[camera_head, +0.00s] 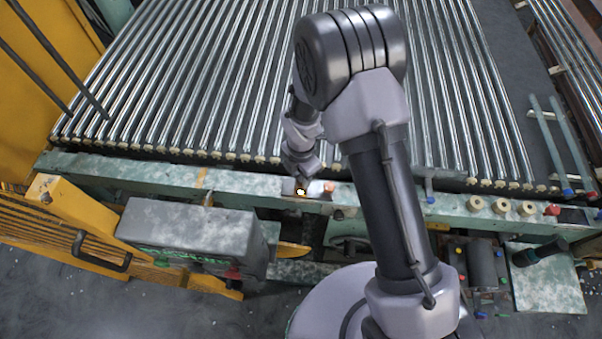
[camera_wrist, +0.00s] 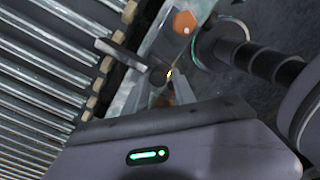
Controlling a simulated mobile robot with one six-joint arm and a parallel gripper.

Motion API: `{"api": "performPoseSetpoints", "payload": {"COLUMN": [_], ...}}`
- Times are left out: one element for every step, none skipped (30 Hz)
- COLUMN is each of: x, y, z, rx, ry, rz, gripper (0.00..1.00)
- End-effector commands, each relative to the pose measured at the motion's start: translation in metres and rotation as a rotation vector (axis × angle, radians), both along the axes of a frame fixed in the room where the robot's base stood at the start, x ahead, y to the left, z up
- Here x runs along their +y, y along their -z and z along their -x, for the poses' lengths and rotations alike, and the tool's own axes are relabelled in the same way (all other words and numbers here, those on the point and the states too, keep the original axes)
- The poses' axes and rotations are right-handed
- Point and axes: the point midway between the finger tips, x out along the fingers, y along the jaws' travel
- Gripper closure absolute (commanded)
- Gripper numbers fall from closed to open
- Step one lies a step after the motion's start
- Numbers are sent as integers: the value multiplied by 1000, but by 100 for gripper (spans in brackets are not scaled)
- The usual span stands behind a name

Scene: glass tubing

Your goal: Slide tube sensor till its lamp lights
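The tube sensor (camera_wrist: 158,76) shows in the wrist view as a small dark, rounded piece with a grey bar running from it to the upper left. A bright yellow-orange glow sits on it, so its lamp looks lit. In the head view the glowing sensor (camera_head: 300,191) is at the green front rail, below the tube ends. My gripper (camera_head: 300,181) reaches down to it there. In the wrist view the fingers of my gripper (camera_wrist: 160,88) are close around the sensor, but their contact with it is hard to make out.
Shiny tubes (camera_head: 180,80) lie side by side behind the rail (camera_head: 120,170). An orange knob (camera_head: 329,186) is just right of the sensor; an orange hexagonal piece (camera_wrist: 184,22) shows in the wrist view. A grey box (camera_head: 190,230) stands at front left, and tan rollers (camera_head: 501,206) at right.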

Motion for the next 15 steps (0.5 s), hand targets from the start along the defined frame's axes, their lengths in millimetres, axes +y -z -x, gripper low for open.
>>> {"api": "performPoseSetpoints", "payload": {"x": [2,2,2,2,2,2,2,2,2,2,2,2,2,2,2], "y": [-5,-8,-13,-18,-25,-35,-45,-55,-69,-79,-89,-103,-113,-122,-133], "z": [-6,-6,-6,-6,-6,-5,-5,-4,-3,-3,-2,-2,-2,-1,-1], "rx": [-14,-15,-16,-16,-16,-16,-16,-15,-14,-14,-13,-12,-11,-11,-11], "ry": [-2,-2,-2,-2,-2,-2,-1,-1,-1,-1,-2,-1,0,0,-1], "rz": [-5,-6,-6,-5,-5,-5,-5,-6,-5,-4,-4,-3,-4,-4,-3], "gripper": [54,54,54,54,54,54,54,54,54,54,54,54,54,54,54]}}
